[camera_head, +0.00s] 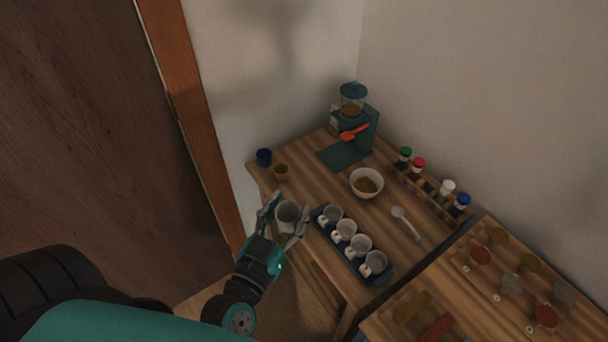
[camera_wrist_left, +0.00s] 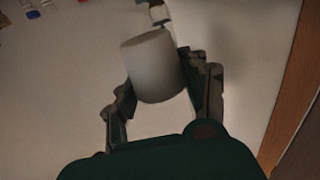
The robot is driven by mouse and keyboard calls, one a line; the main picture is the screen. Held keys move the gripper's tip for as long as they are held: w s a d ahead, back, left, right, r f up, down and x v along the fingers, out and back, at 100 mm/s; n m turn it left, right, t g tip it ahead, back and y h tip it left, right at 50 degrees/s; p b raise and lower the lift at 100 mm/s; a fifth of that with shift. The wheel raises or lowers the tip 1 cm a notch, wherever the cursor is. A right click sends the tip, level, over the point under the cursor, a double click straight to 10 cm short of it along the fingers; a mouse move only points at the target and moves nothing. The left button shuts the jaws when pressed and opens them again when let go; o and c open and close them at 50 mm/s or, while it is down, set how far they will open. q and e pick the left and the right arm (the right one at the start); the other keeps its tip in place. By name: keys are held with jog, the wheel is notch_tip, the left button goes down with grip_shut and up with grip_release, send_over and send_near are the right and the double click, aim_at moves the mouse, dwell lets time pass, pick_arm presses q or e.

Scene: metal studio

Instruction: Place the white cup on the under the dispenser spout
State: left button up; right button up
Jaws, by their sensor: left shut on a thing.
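The white cup (camera_head: 288,215) is held between the fingers of my left gripper (camera_head: 285,216), near the left front edge of the wooden table. In the left wrist view the cup (camera_wrist_left: 157,66) sits between the two fingers (camera_wrist_left: 160,85), slightly tilted in the picture. The dispenser (camera_head: 352,118) stands at the back of the table. It has a clear hopper with brown contents, an orange-red lever and a dark flat base (camera_head: 344,155). The cup is apart from the dispenser, towards the front left. My right gripper is in neither view.
A dark tray (camera_head: 389,279) holds several white cups, right of my left gripper. A bowl of brown powder (camera_head: 366,183), a white spoon (camera_head: 405,222) and a rack of jars (camera_head: 433,193) lie beyond.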

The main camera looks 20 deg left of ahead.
pick_arm(q)
jog(key=w+a+f+n+y, duration=0.1)
jog(key=w+f+y, duration=0.1)
jog(key=f, duration=0.6)
jog(key=w+a+f+n+y, duration=0.1)
jog(key=w+f, duration=0.3)
jog(key=f, duration=0.5)
jog(key=shift+a+n+g+y, duration=0.4)
jog(key=shift+a+y, duration=0.2)
jog(key=b+x, duration=0.1)
jog(key=x, duration=0.3)
jog(key=a+f+b+x, duration=0.1)
jog(key=b+x, duration=0.1)
jog(key=x, duration=0.3)
jog(key=a+b+x, duration=0.1)
jog(key=b+x, duration=0.1)
jog(key=x, duration=0.2)
jog(key=shift+a+f, duration=0.25)
jog(key=b+x, duration=0.1)
jog(key=x, duration=0.1)
jog(key=shift+w+a+f+b, duration=0.15)
jog(key=shift+w+a+b, duration=0.1)
jog(key=shift+b, duration=0.15)
jog(key=f+b, duration=0.3)
jog(key=shift+s+d+f, duration=0.1)
jog(key=shift+s, duration=0.1)
jog(key=shift+r, duration=0.2)
